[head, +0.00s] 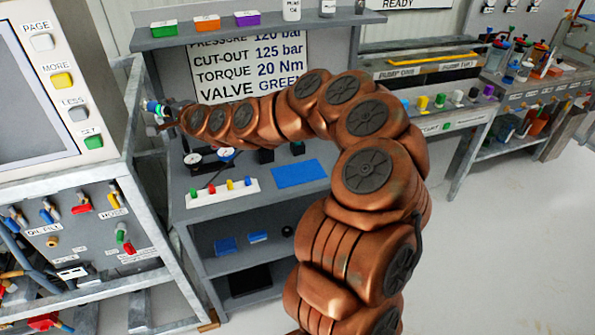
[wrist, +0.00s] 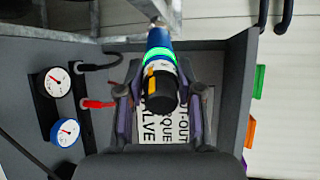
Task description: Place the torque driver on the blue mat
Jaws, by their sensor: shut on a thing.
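The torque driver (wrist: 159,58) has a blue body, a bright green ring and a black end with an orange mark. My gripper (wrist: 163,100) is shut on it in the wrist view. In the head view my gripper (head: 165,116) is at the left end of my arm, above the workbench, with a small blue and green part of the driver (head: 153,107) showing. The blue mat (head: 300,174) lies flat on the bench top, to the right of and below my gripper. Its visible surface is bare.
A white strip with coloured pegs (head: 222,193) lies left of the mat. Two gauges (wrist: 57,105) stand on the bench near a black and a red lead. An upper shelf (head: 250,32) and a metal frame (head: 135,180) flank the bench. A control panel (head: 45,80) stands left.

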